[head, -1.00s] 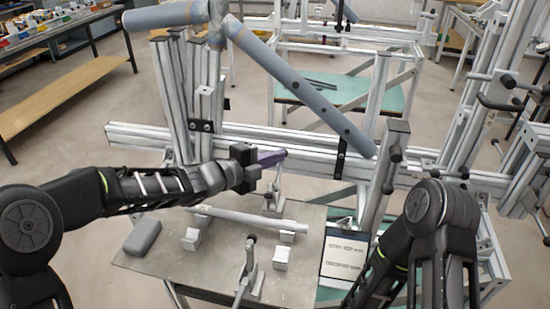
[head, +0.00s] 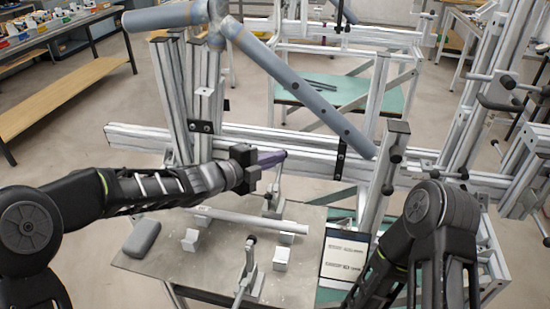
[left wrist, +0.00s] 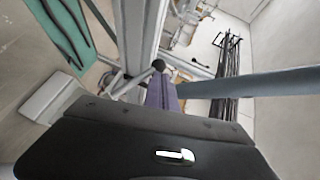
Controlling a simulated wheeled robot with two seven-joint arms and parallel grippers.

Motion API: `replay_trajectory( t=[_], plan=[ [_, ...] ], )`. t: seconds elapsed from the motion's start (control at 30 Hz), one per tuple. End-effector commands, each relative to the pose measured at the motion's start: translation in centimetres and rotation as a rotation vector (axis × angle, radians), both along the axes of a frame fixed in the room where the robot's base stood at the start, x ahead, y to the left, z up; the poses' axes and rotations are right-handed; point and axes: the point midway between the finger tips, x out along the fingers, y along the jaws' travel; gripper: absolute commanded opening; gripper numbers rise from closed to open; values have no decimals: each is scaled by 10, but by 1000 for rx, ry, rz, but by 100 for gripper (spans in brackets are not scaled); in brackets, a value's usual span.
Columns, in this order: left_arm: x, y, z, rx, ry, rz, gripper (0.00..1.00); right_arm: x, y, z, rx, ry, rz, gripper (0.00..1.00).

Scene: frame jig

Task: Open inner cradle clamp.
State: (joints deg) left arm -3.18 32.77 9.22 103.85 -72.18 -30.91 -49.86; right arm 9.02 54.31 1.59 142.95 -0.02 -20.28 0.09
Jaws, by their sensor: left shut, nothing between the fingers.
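Two small toggle clamps stand on the grey plate (head: 165,262). The far clamp (head: 275,199) is beyond the grey tube (head: 250,221), with its handle rising upright. The near clamp (head: 248,272) stands at the plate's front. The frames do not label which is the inner one. My left gripper (head: 283,154) is shut and empty, its purple fingers at the top of the far clamp's handle. In the left wrist view the closed fingers (left wrist: 161,95) point at a black knob (left wrist: 158,65); whether they touch it cannot be told. My right gripper is out of view.
Light blocks (head: 190,240) stand near the tube on the plate. A grey pad (head: 141,238) lies at its left and a clipboard (head: 344,257) at its right. An aluminium beam (head: 225,145) and large grey tubing (head: 300,90) stand behind my left gripper.

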Motion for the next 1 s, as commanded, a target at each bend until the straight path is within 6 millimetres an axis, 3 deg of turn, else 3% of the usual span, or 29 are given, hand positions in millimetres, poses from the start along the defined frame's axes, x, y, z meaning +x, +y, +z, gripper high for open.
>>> replay_trajectory(
  t=[0.27, 0.7, 1.0],
  plan=[
    [-4, 6, 2, 0, -2, 2, 0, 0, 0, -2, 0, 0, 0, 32],
    [-41, 56, 15, 1, -2, 3, 0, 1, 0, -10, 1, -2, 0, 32],
    [-46, 61, 17, 0, 0, 0, 0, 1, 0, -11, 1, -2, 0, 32]
  ],
)
